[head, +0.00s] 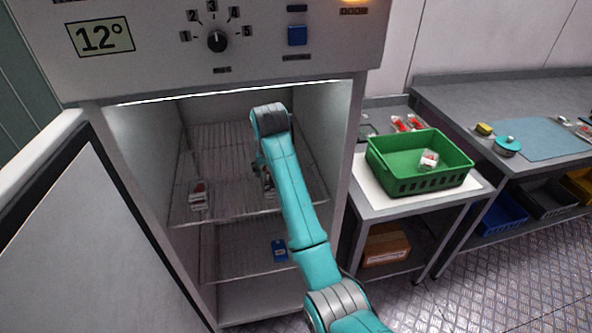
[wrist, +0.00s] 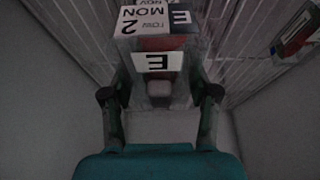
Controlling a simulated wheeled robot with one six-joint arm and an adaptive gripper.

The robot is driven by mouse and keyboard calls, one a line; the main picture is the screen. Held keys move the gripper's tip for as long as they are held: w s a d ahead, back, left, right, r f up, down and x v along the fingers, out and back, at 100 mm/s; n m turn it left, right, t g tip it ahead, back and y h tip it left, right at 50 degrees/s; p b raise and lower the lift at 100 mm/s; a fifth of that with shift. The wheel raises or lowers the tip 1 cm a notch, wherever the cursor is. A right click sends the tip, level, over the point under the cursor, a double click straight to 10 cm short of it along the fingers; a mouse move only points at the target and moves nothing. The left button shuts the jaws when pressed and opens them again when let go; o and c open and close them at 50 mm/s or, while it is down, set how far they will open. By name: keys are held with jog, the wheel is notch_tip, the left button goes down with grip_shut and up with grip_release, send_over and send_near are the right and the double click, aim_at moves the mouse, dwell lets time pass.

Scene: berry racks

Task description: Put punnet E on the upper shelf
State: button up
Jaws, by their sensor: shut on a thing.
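Punnet E (wrist: 157,62) shows in the wrist view with a black E on its white front label and a printed date card on top. My gripper (wrist: 159,93) is shut on it, one finger at each side. In the head view my arm reaches into the open cabinet, and punnet E (head: 269,184) is mostly hidden behind it. It appears at the level of the upper shelf (head: 235,205), a wire rack. I cannot tell whether it touches the wires.
Another punnet (head: 199,194) stands on the upper shelf at left; one shows in the wrist view (wrist: 298,35). A blue object (head: 279,250) is on the lower shelf (head: 240,262). The cabinet door (head: 95,240) stands open. A green crate (head: 400,187) with a punnet (head: 429,160) is at right.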

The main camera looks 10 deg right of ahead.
jog(key=w+d, duration=0.1)
jog(key=d, duration=0.2)
jog(key=w+d+f, duration=0.1)
jog(key=w+d, duration=0.1)
jog(key=d, duration=0.1)
jog(key=w+d, duration=0.1)
jog(key=d, duration=0.2)
jog(key=shift+w+d+f, duration=0.15)
jog(key=shift+d+f, duration=0.1)
jog(key=shift+d, duration=0.1)
notch_tip(320, 180, down, 5)
jog(key=shift+d+f, duration=0.1)
jog(key=shift+d, duration=0.05)
jog(key=shift+w+d+f, duration=0.1)
jog(key=shift+w+f, duration=0.05)
jog(key=o, duration=1.2)
jog(key=shift+f, duration=0.1)
jog(key=shift+v, duration=3.85)
